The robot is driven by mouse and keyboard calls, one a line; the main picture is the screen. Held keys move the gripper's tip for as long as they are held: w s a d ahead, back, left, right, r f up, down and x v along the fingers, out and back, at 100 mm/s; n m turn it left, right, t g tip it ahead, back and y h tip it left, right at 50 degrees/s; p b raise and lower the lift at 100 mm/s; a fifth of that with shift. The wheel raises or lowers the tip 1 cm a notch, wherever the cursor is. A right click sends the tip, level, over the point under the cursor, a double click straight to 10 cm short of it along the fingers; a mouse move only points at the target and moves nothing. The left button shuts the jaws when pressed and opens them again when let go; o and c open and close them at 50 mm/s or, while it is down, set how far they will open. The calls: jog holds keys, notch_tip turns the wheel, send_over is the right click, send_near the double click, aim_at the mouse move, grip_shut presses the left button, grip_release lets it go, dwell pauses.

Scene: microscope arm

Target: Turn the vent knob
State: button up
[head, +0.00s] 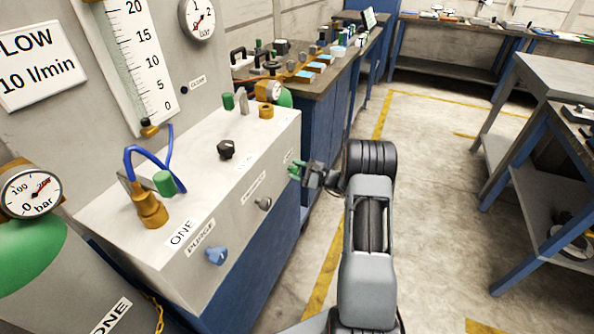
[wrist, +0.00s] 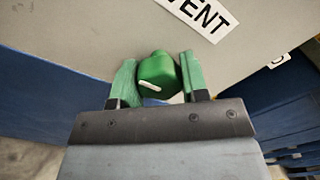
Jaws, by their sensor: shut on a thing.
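The vent knob (wrist: 157,73) is green with a white pointer mark and sits on the front face of the grey panel box, below a label reading "VENT" (wrist: 208,14) in the wrist view. The white pointer slants slightly, near level. My gripper (wrist: 158,80) has its two green fingers on either side of the knob, shut on it. In the head view my gripper (head: 296,170) is at the right end of the box's front face, and it hides the knob there.
The box (head: 150,262) also carries a blue knob (head: 216,255) under "PURGE", a grey knob (head: 264,203) on the front, and a black knob (head: 227,149) on top. A blue hose (head: 131,165) loops at its left. The floor (head: 420,200) to the right is open.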

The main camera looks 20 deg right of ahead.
jog(key=m+p, duration=0.1)
jog(key=m, duration=0.3)
jog(key=shift+r, duration=0.1)
jog(key=m+p, duration=0.2)
jog(key=m, duration=0.2)
jog(key=shift+m, duration=0.4)
jog(key=m+p, duration=0.2)
jog(key=m, duration=0.2)
jog(key=shift+m, duration=0.3)
jog(key=m+p, duration=0.1)
jog(key=m, duration=0.3)
jog(key=shift+m, duration=0.4)
jog(key=o, duration=0.9)
jog(key=shift+o, duration=0.2)
jog(key=shift+s, duration=0.1)
